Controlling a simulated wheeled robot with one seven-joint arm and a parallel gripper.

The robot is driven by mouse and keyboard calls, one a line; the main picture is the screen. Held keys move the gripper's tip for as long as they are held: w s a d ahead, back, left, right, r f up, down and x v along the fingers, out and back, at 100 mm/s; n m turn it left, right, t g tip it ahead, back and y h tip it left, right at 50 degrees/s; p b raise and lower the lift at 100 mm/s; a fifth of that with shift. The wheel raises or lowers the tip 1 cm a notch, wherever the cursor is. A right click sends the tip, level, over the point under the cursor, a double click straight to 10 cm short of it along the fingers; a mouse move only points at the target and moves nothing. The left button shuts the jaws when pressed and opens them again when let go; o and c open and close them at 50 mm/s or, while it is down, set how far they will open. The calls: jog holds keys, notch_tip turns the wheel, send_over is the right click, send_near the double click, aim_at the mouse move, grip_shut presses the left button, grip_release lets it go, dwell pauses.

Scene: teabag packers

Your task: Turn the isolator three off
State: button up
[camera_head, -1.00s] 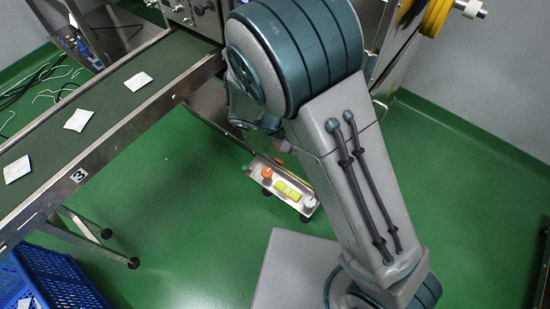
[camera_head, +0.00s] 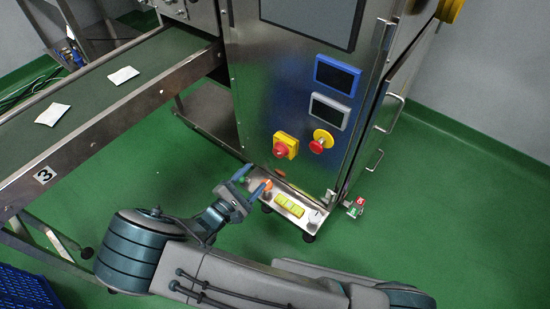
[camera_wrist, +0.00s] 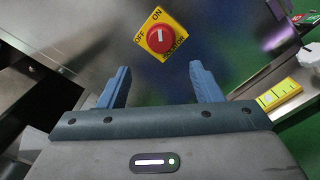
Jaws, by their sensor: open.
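The isolator is a red rotary knob (camera_head: 281,150) on a yellow plate (camera_head: 291,140), low on the front of the steel machine cabinet. In the wrist view the knob (camera_wrist: 160,38) has a white mark pointing up, and its yellow plate (camera_wrist: 176,23) reads ON at the top and OFF at the left. My gripper (camera_head: 255,179) is open and empty, below and to the left of the knob and apart from it. In the wrist view my gripper's two fingers (camera_wrist: 158,78) are spread, with the knob beyond their tips, between their lines.
A red emergency button on a yellow base (camera_head: 321,141) sits right of the isolator. A conveyor marked 3 (camera_head: 95,150) runs at the left. Green floor (camera_head: 440,210) is clear at the right.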

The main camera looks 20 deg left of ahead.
aim_at(277, 154)
jog(key=b+x, duration=0.3)
jog(key=x, duration=0.7)
jog(key=shift+w+d, duration=0.3)
jog(key=shift+w, duration=0.25)
jog(key=c, duration=1)
